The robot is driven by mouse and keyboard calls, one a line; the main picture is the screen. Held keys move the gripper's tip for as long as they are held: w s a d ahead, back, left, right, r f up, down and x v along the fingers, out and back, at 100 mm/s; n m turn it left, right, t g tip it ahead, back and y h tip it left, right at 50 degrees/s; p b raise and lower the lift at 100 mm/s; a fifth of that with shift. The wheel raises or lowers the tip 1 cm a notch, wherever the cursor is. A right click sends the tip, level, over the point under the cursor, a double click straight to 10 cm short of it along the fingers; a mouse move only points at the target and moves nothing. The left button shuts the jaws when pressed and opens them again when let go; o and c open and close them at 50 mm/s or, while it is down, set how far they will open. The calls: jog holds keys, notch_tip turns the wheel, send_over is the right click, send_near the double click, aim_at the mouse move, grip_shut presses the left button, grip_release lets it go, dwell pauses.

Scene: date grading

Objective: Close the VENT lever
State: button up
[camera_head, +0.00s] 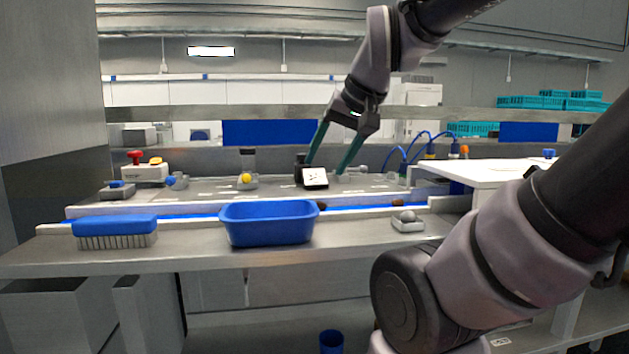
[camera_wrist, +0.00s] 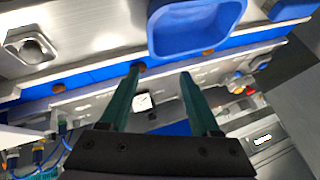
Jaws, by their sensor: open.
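No VENT label is readable, and I cannot tell which fixture is the VENT lever. On the steel deck behind the belt stand small fixtures, among them one with a blue knob (camera_head: 175,181) and one with a yellow knob (camera_head: 246,179). A black device with a white face (camera_head: 315,178) stands between them and the right end. My gripper (camera_head: 325,167) is open, its two teal fingers pointing down around or just above that device. In the wrist view my gripper (camera_wrist: 162,73) has nothing between its fingertips, and the white face (camera_wrist: 143,101) shows beyond them.
A blue bin (camera_head: 268,224) stands at the front of the bench, with a blue brush (camera_head: 115,230) to its left. A small grey-knobbed fixture (camera_head: 407,221) is to its right. A red button box (camera_head: 144,169) is at the back left. A white table (camera_head: 480,173) stands right.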

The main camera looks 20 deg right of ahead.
dwell(0.4)
jog(key=shift+w+r, duration=0.1)
jog(key=c, duration=0.3)
jog(key=w+d+r+m+g, duration=0.1)
jog(key=w+d+r+m, duration=0.3)
jog(key=w, duration=0.4)
jog(key=w+d+r+m+g, duration=0.1)
jog(key=w+d+r+m, duration=0.1)
jog(key=w+d+m, duration=0.35)
jog(key=w+d+f+m+g+h, duration=0.3)
jog(key=w+d+m, duration=0.4)
jog(key=w+d, duration=0.9)
jog(key=shift+n+y, duration=0.25)
jog(key=shift+y, duration=0.05)
jog(key=w+f, duration=0.1)
jog(key=f, duration=0.2)
jog(key=w+f, duration=0.1)
jog(key=f, duration=0.3)
jog(key=w+f, duration=0.1)
jog(key=f, duration=0.3)
jog(key=shift+a+f, duration=0.1)
jog(key=shift+a, duration=0.2)
grip_shut()
